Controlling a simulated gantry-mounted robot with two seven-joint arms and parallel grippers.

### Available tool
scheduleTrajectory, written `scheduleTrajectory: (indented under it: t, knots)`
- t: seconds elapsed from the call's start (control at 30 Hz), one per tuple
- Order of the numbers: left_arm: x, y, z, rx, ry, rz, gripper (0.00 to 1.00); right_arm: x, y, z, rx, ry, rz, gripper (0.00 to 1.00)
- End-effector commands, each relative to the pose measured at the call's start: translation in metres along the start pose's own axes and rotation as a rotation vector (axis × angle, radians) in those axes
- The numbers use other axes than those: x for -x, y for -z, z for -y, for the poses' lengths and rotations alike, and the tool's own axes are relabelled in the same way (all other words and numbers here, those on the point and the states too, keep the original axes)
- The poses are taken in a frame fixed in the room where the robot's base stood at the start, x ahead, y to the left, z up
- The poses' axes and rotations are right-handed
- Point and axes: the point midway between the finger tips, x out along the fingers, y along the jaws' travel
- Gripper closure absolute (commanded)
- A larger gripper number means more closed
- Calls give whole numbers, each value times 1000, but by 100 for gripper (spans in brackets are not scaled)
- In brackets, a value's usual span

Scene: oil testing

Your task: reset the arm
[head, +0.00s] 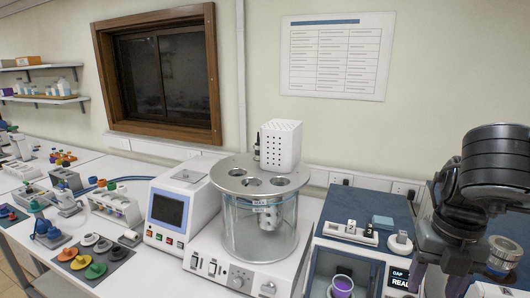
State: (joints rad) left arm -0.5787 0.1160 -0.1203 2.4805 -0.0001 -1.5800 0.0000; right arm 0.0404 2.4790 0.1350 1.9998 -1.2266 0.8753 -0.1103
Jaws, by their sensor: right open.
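My right arm comes in at the right edge, black and folded, with its wrist pointing down. My right gripper (437,284) is at the bottom right, with its two dark fingers apart and nothing visible between them. The fingertips run close to the bottom edge of the picture. My left arm and gripper do not show.
A cup with purple liquid (342,286) sits in the device's open bay. A glass bath (258,228) with a metal lid stands mid-bench, beside a blue-screen instrument (168,210). A tray of coloured caps (95,255) and a vial rack (115,208) are left. A metal-topped jar (503,252) is beside my right arm.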

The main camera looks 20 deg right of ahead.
Motion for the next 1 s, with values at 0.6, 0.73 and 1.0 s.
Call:
scheduleTrajectory:
  t: [0.6,0.73,1.0]
  knots:
    - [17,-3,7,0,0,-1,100,-102,38,0,-10,-131,-395,46]
    - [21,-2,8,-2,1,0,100,-142,64,-6,-3,-217,-554,46]
    - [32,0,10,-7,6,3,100,-228,137,-44,-25,-495,-775,46]
